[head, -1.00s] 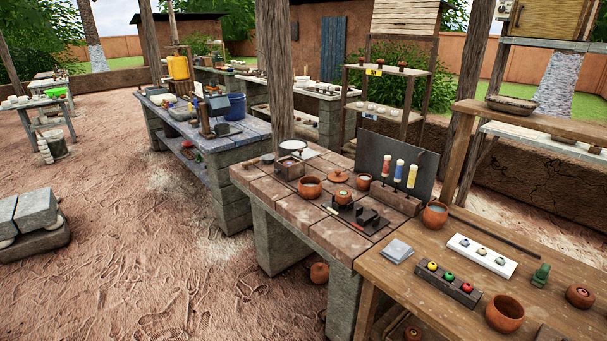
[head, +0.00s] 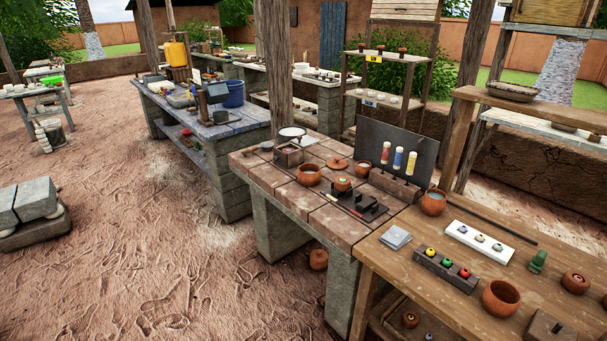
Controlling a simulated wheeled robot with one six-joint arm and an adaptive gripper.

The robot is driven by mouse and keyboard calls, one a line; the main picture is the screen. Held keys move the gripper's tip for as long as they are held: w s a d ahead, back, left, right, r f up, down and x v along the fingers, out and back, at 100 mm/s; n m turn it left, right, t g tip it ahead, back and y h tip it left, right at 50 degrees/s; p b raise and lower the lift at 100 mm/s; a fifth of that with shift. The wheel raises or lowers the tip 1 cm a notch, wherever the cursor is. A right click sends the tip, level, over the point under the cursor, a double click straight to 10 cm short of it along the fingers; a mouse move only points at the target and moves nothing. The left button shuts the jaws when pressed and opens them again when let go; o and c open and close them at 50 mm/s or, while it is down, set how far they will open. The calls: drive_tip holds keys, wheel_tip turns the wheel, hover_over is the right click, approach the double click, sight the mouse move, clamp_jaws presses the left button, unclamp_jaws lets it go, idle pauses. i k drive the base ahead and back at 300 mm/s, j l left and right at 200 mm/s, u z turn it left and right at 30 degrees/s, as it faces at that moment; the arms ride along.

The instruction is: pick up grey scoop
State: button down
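I cannot make out a grey scoop for certain in the head view. Several small grey items, too small to tell apart, are on the stone bench (head: 228,132) at the middle left, near a grey bowl (head: 181,98) and a blue bucket (head: 233,93). My gripper is not in view.
A tiled bench (head: 262,170) with clay pots and a dark upright panel (head: 397,140) stands in the middle. A wooden table (head: 400,270) adjoins it at right. Wooden posts (head: 276,65) rise between benches. Sandy ground (head: 120,230) is open at left, beside stacked grey blocks (head: 30,205).

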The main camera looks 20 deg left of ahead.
sight(266, 146)
drive_tip(key=i+j+u, duration=0.1)
drive_tip(key=i+j, duration=0.3)
drive_tip(key=i, duration=0.15)
drive_tip(key=i+j+u, duration=0.1)
drive_tip(key=i+j, duration=0.25)
drive_tip(key=i, duration=0.2)
drive_tip(key=i+j, duration=0.15)
drive_tip(key=j, duration=0.25)
drive_tip(key=i+j+u, duration=0.1)
drive_tip(key=j, duration=0.3)
drive_tip(key=i+j, duration=0.2)
drive_tip(key=j, duration=0.2)
drive_tip(key=i+j+u, duration=0.15)
drive_tip(key=j, duration=0.2)
drive_tip(key=i+j, duration=0.2)
drive_tip(key=j, duration=0.2)
drive_tip(key=i+j+u, duration=0.1)
drive_tip(key=j, duration=0.25)
drive_tip(key=i+j, duration=0.15)
drive_tip(key=j, duration=0.2)
drive_tip(key=i+j, duration=0.15)
drive_tip(key=j, duration=0.2)
